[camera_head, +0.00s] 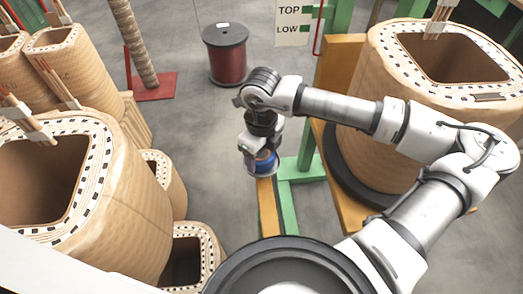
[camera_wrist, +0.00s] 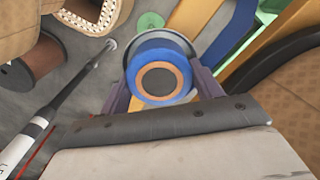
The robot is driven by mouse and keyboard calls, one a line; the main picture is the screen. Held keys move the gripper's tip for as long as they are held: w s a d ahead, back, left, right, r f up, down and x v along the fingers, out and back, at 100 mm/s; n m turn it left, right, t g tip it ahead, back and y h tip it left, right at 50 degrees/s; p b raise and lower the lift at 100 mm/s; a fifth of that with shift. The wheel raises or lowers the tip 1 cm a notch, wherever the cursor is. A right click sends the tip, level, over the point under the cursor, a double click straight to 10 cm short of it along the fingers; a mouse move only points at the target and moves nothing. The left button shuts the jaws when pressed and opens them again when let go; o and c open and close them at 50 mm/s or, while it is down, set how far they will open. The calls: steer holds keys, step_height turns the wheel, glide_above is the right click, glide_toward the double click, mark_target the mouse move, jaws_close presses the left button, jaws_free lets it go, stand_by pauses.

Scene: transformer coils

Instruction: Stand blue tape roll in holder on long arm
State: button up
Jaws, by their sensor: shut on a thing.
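The blue tape roll (camera_wrist: 143,90) has a brown core and sits between the two fingers of my gripper (camera_wrist: 161,82) in the wrist view. My gripper is shut on it. In the head view the blue roll (camera_head: 265,157) shows just under my gripper (camera_head: 262,152). A round grey metal rim, looking like the holder (camera_wrist: 182,38), shows around the far side of the roll. I cannot tell whether the roll rests in it or is just above it. A long yellow arm (camera_head: 268,208) runs from below the roll toward the front in the head view.
A green frame (camera_head: 300,172) stands close to the right of the roll. Large wound coils stand at left (camera_head: 130,215) and right (camera_head: 365,150). A dark red wire spool (camera_head: 227,60) stands behind on the floor. Open grey floor lies left of my gripper.

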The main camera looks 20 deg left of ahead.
steer(key=shift+s+d+f+b, duration=0.1)
steer(key=shift+s+f+b, duration=0.1)
steer(key=shift+f+b, duration=0.7)
steer(key=o, duration=1)
steer(key=shift+r, duration=0.25)
steer(key=shift+o, duration=0.2)
steer(key=shift+s, duration=0.1)
steer(key=shift+a+r+p, duration=0.2)
steer(key=shift+r+p, duration=0.5)
steer(key=shift+p, duration=0.35)
step_height(320, 180, up, 12)
steer(key=b, duration=0.2)
steer(key=shift+w, duration=0.3)
steer(key=shift+d, duration=0.1)
